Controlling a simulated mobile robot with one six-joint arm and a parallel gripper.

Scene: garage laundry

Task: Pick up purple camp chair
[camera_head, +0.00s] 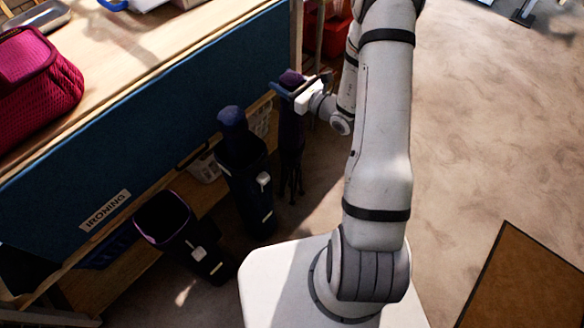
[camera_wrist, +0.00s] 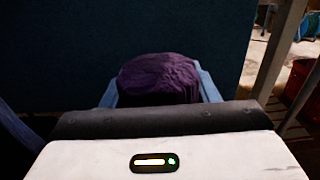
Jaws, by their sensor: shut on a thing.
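The purple camp chair (camera_head: 291,130) is a folded, narrow dark purple bundle standing upright, its thin feet at or just above the floor; I cannot tell if they touch. My gripper (camera_head: 293,86) is shut on its top end, coming from the right. In the wrist view the rounded purple top of the chair (camera_wrist: 160,78) shows between the two blue-grey fingers (camera_wrist: 160,92). The lower part of the chair is out of the wrist view.
A bench with a blue panel marked IRONING (camera_head: 106,209) runs along the left. A pink bag (camera_head: 38,85) sits on the bench. A brown mat (camera_head: 525,285) lies at lower right.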

